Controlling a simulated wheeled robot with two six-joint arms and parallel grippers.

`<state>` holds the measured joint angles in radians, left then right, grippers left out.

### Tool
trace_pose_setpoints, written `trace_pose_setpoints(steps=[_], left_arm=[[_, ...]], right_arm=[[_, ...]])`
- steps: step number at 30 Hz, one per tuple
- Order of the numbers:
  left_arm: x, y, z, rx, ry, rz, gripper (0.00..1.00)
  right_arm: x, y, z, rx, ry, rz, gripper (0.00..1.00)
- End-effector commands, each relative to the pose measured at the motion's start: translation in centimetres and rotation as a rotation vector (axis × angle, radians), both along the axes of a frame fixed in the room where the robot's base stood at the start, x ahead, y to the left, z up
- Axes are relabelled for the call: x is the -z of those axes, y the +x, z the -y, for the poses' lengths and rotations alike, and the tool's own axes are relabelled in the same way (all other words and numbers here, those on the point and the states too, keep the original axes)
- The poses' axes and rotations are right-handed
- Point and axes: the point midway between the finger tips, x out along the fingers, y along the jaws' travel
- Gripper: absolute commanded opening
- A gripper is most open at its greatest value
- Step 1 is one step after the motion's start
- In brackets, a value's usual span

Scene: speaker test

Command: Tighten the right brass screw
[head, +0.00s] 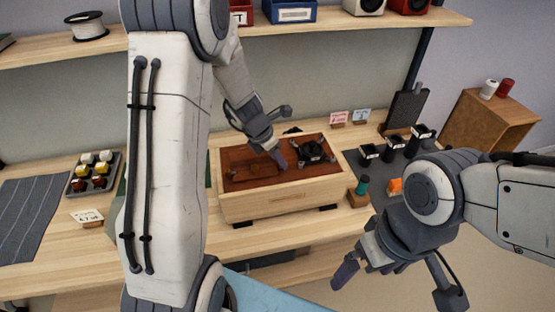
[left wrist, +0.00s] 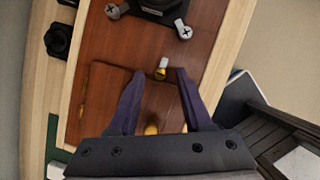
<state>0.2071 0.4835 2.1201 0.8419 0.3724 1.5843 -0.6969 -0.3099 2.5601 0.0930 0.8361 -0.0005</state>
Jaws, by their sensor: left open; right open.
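A pale wooden box (head: 275,203) stands on the bench with a red-brown panel (head: 250,170) on top. In the left wrist view the panel (left wrist: 105,110) carries a screw (left wrist: 162,69) with a silver slotted head and a yellow brass-coloured part, lying just ahead of the fingertips. A brass-coloured piece (left wrist: 151,128) shows between the fingers, and another (left wrist: 83,80) is at the panel's left. I cannot tell which is the right brass screw. My left gripper (head: 282,135) is open and empty above the panel. My right gripper (head: 396,288) is open and empty before the bench.
A black speaker part (head: 312,151) with silver-headed screws (left wrist: 182,29) sits on the panel's right. A green-handled tool (head: 362,186) and an orange object (head: 395,186) are to its right. A tray (head: 97,170) is far left.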

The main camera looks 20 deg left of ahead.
Motion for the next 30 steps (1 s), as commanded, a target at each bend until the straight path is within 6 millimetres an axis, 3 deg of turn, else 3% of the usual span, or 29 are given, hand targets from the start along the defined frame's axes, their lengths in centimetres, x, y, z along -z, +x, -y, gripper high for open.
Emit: trace_pose_setpoints(steps=[8,12,23,30], left_arm=[[0.09,0.04,0.0,0.001,0.0,0.0,0.5],[0.09,0.03,-0.02,0.0,0.0,0.0,0.0],[0.05,0.06,-0.13,0.026,0.001,0.0,0.0],[0.0,0.18,-0.33,0.144,0.001,0.001,0.0]], right_arm=[[0.01,0.0,0.0,0.0,0.0,0.0,1.0],[0.01,0.0,0.0,0.0,0.0,0.0,1.0],[-0.09,0.0,-0.01,0.0,0.0,0.0,1.0],[-0.47,0.01,0.0,0.0,0.0,0.0,1.0]])
